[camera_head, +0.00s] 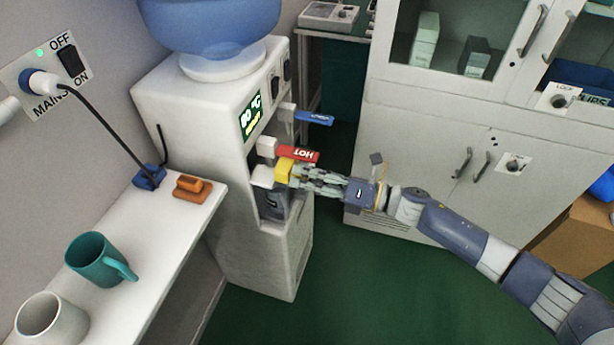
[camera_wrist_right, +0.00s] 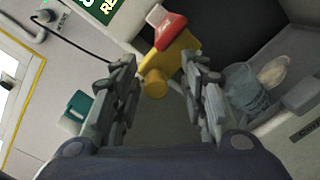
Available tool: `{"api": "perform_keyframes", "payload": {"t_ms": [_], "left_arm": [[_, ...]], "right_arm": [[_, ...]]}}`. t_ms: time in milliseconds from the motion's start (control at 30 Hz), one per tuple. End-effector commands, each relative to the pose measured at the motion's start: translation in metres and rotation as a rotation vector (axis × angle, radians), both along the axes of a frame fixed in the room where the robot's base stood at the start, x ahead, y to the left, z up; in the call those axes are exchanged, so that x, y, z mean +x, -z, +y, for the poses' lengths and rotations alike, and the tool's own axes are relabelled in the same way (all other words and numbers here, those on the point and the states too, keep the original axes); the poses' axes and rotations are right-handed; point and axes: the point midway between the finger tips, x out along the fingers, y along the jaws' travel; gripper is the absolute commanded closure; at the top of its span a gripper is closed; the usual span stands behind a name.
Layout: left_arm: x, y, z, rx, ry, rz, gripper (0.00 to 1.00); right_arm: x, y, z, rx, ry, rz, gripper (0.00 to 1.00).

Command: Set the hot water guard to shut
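The yellow hot water guard (camera_head: 283,169) sits on the front of the white water dispenser (camera_head: 190,110), just below the red HOT lever (camera_head: 298,154). In the right wrist view the guard (camera_wrist_right: 182,58) shows with a round yellow knob, below the red lever (camera_wrist_right: 169,29). My right gripper (camera_head: 301,178) reaches in from the right, close in front of the guard. In the right wrist view its two fingers stand apart on either side of the knob, with gaps visible. Whether a finger touches the guard I cannot tell. My left gripper is not in view.
A blue lever (camera_head: 314,118) sits above the red one. A clear cup (camera_wrist_right: 244,88) stands in the dispenser bay. A teal mug (camera_head: 97,260) and a pale mug (camera_head: 50,320) stand on the left shelf. A grey cabinet (camera_head: 420,150) stands behind my right arm. Green floor is clear in front.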

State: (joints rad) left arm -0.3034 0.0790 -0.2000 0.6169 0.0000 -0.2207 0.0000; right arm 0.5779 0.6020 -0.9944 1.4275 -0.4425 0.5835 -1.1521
Motion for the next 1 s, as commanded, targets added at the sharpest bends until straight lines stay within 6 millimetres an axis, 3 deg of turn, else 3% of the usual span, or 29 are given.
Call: {"api": "perform_keyframes", "payload": {"t_ms": [167,700,1000], "left_arm": [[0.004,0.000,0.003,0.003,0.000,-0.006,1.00],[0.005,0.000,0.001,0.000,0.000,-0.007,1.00],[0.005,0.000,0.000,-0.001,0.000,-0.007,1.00]], "right_arm": [[-0.003,0.001,-0.009,0.000,0.000,0.001,0.60],[-0.037,0.002,-0.103,0.000,0.002,0.003,0.60],[-0.041,0.001,-0.114,0.001,0.001,0.001,0.60]]}}
